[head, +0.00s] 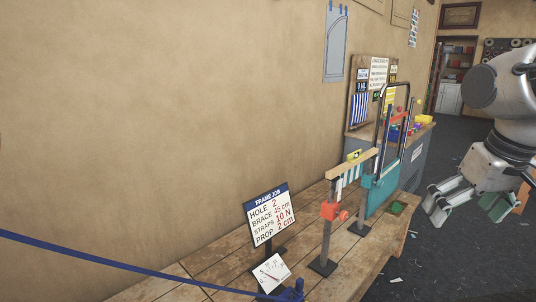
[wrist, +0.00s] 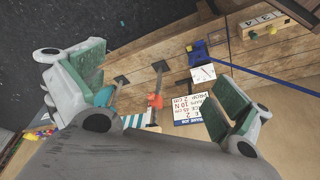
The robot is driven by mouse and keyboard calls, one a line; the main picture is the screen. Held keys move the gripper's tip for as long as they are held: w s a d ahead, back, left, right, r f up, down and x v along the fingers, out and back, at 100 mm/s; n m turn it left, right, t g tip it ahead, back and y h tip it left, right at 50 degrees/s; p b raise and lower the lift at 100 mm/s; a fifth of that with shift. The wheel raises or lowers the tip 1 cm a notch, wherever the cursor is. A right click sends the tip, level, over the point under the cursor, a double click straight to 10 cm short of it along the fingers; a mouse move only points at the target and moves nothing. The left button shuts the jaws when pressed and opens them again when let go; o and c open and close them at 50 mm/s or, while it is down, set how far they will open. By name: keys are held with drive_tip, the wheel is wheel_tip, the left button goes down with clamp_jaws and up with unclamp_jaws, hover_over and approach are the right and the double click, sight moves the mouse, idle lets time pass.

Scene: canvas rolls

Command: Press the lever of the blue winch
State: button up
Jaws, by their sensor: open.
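The blue winch (head: 290,293) sits at the bottom edge of the head view, partly cut off, on the wooden bench beside a white dial gauge (head: 271,273). A dark blue strap (head: 130,263) runs from it to the left. In the wrist view the blue winch (wrist: 199,54) stands on the planks next to the gauge (wrist: 203,73); its lever is too small to make out clearly. My gripper (head: 466,207) is open and empty, off the bench's right side and well apart from the winch. Its green-padded fingers also frame the wrist view (wrist: 160,98).
A "FRAME JOB" sign (head: 271,213) stands behind the gauge. Posts with an orange clamp (head: 329,211) and a teal clamp (head: 368,182) rise from the bench between sign and gripper. A tall frame and a second workbench (head: 418,152) stand farther back. Dark floor lies right.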

drive_tip(key=shift+s+d+r+t, duration=0.3)
drive_tip(key=shift+d+r+t, duration=0.2)
drive_tip(key=shift+r, duration=0.2)
drive_tip(key=shift+c, duration=0.4)
